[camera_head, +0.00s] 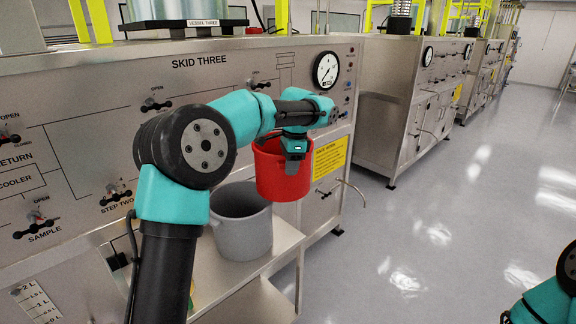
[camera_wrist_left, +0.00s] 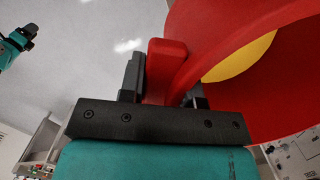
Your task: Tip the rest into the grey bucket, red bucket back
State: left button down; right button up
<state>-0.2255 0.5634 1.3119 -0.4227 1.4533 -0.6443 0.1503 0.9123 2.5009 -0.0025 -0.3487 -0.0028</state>
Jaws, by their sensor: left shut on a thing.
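The red bucket (camera_head: 284,181) hangs in the air, about upright, in the head view. It is above and to the right of the grey bucket (camera_head: 240,236). My left gripper (camera_head: 295,158) is shut on its rim or a tab at the rim. In the left wrist view the jaws (camera_wrist_left: 165,85) close around a red tab of the red bucket (camera_wrist_left: 215,40), and a yellow surface (camera_wrist_left: 240,58) shows inside it. The grey bucket stands upright on the metal shelf; its inside looks dark and its contents cannot be told. My right gripper is out of the head view.
The metal shelf (camera_head: 228,285) juts from the SKID THREE panel (camera_head: 215,95). The panel carries several valve handles and a gauge (camera_head: 326,69) behind my left arm. A thin pipe (camera_head: 352,188) sticks out right of the red bucket. The floor (camera_head: 430,225) to the right is clear.

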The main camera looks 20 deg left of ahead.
aim_at(278, 162)
pick_arm(q)
jog(key=shift+a, duration=0.1)
jog(key=shift+s+a+r+t+h, duration=0.2)
jog(key=shift+s+a+t+h, duration=0.3)
jog(key=shift+a+t+h, duration=0.3)
jog(key=shift+s+a+r+t+h, duration=0.4)
jog(key=shift+s+a+r+h, duration=0.2)
jog(key=shift+r+h, duration=0.25)
jog(key=shift+w+f, duration=0.1)
jog(key=shift+s+a+t+h, duration=0.5)
jog(key=shift+a+h, duration=0.1)
jog(key=shift+h, duration=0.15)
